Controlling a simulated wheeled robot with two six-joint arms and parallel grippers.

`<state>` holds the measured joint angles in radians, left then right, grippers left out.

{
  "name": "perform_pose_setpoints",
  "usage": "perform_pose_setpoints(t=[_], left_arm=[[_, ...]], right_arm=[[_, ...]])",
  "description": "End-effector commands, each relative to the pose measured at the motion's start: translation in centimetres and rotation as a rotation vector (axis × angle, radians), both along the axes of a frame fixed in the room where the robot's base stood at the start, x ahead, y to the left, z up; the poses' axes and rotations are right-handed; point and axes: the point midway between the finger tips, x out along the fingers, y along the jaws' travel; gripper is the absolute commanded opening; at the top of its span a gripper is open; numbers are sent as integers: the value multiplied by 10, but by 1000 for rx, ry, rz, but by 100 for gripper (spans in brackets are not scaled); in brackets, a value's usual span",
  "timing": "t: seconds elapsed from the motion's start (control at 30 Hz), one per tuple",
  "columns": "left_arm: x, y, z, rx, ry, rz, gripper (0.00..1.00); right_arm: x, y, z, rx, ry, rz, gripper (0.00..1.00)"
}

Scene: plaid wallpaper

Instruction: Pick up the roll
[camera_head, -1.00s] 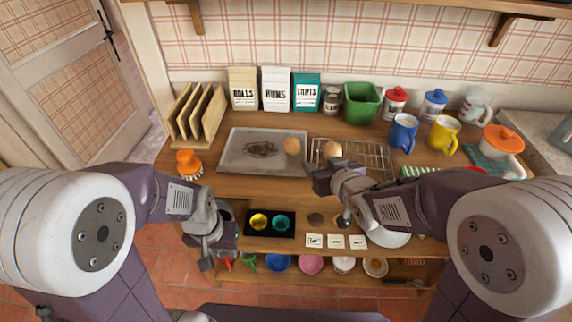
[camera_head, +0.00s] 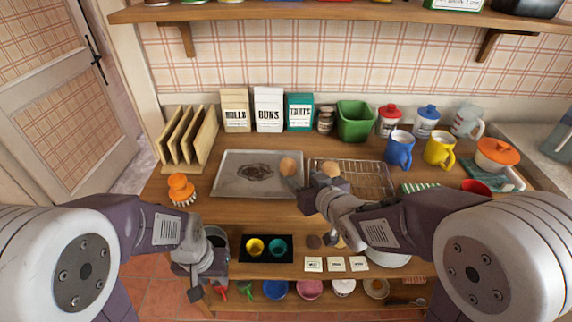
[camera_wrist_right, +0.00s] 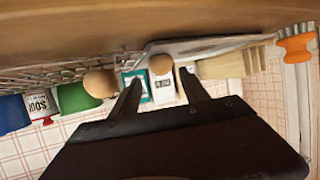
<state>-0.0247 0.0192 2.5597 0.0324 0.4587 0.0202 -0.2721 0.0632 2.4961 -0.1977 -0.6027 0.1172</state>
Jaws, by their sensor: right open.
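One round brown roll (camera_head: 288,166) is at the right end of the grey baking tray (camera_head: 228,186). A second roll (camera_head: 331,169) is at the left part of the wire cooling rack (camera_head: 372,182). My right gripper (camera_head: 310,190) is open and empty, just in front of the two rolls. In the right wrist view its fingers (camera_wrist_right: 160,78) stand apart, with the tray roll (camera_wrist_right: 162,64) seen between them and the rack roll (camera_wrist_right: 99,83) outside them. I see no contact. My left gripper (camera_head: 198,290) hangs low at the front left, away from the rolls; its jaw opening is unclear.
Wooden dividers (camera_head: 187,140), labelled boxes (camera_head: 268,110), a green tub (camera_head: 356,121) and mugs (camera_head: 399,149) line the back. A dark tray with coloured cups (camera_head: 285,256) and cards lie in front. A shelf (camera_head: 330,20) hangs above.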

Motion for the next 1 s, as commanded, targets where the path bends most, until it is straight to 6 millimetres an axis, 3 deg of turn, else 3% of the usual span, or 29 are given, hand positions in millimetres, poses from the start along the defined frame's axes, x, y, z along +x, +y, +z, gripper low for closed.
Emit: perform_pose_setpoints(t=[0.3, 0.47, 0.73, 1.0], left_arm=[[0, 0, -5, 0, 0, 0, 36], [0, 0, -5, 0, 0, 0, 36], [0, 0, -9, 0, 0, 0, 36], [0, 0, -9, 0, 0, 0, 36]], right_arm=[[30, 13, -14, 0, 1, 0, 53], [35, 15, -16, 0, 0, 0, 53], [72, 32, -32, 0, 1, 0, 53], [78, 34, -33, 0, 0, 0, 53]])
